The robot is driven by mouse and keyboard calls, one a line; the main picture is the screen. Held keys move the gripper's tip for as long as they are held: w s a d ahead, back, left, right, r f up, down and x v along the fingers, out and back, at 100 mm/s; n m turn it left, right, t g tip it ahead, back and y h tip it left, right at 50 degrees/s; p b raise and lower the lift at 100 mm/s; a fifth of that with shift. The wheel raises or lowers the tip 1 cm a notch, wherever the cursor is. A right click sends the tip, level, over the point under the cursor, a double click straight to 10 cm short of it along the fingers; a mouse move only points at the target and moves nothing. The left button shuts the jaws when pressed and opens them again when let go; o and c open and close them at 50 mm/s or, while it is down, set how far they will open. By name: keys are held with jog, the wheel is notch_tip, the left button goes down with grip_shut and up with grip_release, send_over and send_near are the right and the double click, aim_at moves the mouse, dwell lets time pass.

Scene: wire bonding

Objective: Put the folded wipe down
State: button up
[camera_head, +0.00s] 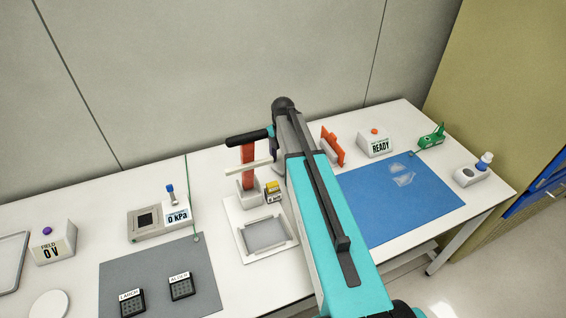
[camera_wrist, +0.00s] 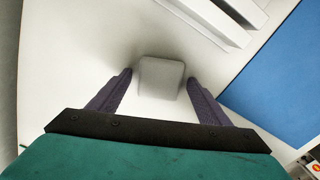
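The folded wipe (camera_wrist: 161,78) shows in the wrist view as a small pale grey square with rounded corners. It is between the two fingers of my gripper (camera_wrist: 160,80), over or on a white surface. The dark purple fingers stand apart on either side of it, and a narrow gap shows at the left finger. The right finger is very close to it, and I cannot tell whether it touches. In the head view my arm hides the gripper and the wipe.
A blue mat (camera_head: 400,214) lies right of my arm. An orange stand (camera_head: 332,147) and a white READY box (camera_head: 376,143) stand behind it. Left are a white tray (camera_head: 264,236), an orange column (camera_head: 248,164) and a grey mat (camera_head: 155,267) with two dark chip trays.

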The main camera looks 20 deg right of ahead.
aim_at(283, 165)
jog(key=shift+r, duration=0.2)
notch_tip(283, 165, up, 12)
jog(key=b, duration=0.3)
dwell(0.9)
jog(key=shift+f, duration=0.1)
dwell(0.6)
